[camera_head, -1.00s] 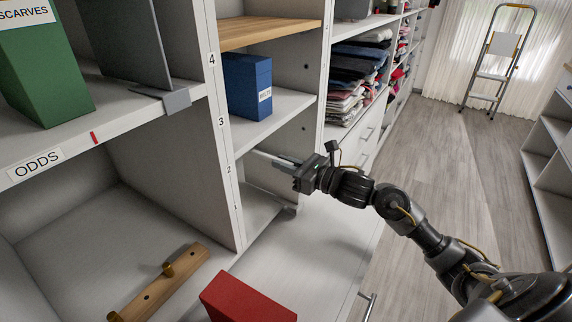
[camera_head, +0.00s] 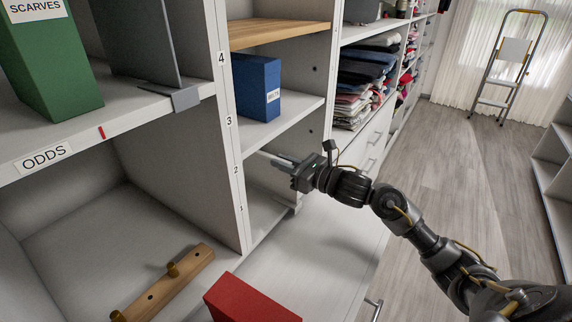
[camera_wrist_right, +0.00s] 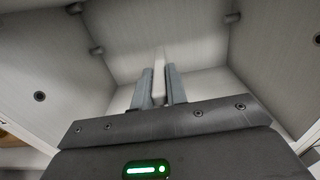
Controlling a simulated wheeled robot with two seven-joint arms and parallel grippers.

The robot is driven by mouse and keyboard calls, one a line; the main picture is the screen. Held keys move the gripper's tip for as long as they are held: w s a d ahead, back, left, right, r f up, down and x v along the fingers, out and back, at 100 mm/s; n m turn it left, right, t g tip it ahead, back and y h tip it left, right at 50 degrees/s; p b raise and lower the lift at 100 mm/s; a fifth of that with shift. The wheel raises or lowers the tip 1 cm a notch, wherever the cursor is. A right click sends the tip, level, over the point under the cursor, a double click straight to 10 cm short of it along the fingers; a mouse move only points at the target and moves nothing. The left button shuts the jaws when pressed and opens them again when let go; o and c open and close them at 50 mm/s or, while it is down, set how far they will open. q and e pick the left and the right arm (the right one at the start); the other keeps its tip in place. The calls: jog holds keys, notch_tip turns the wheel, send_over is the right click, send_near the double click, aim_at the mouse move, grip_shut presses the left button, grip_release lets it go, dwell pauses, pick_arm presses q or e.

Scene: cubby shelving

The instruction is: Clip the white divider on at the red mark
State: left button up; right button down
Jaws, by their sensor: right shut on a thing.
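My right gripper (camera_head: 284,161) reaches into the middle bay, below the shelf with the blue box. In the right wrist view its two fingers (camera_wrist_right: 159,88) are shut on a thin white piece (camera_wrist_right: 159,72), which looks like the white divider. Most of it is hidden in the head view. The red mark (camera_head: 102,132) is on the front edge of the left shelf (camera_head: 135,120), right of the ODDS label (camera_head: 46,159). A grey divider (camera_head: 140,40) stands on that shelf, its clip (camera_head: 186,99) over the edge right of the mark. My left gripper is out of view.
A green SCARVES box (camera_head: 55,70) stands left of the grey divider. A numbered upright (camera_head: 232,150) separates the bays. The blue box (camera_head: 257,86) stands above my right gripper. A wooden peg rail (camera_head: 165,285) and a red box (camera_head: 250,301) lie below.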

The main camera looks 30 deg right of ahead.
jog(key=shift+b+x, duration=0.35)
jog(key=shift+x, duration=0.55)
jog(key=c, duration=1.3)
grip_release()
jog(key=shift+s, duration=0.1)
jog(key=shift+b+v, duration=0.6)
jog(key=shift+v, duration=4.75)
jog(key=shift+d, duration=0.1)
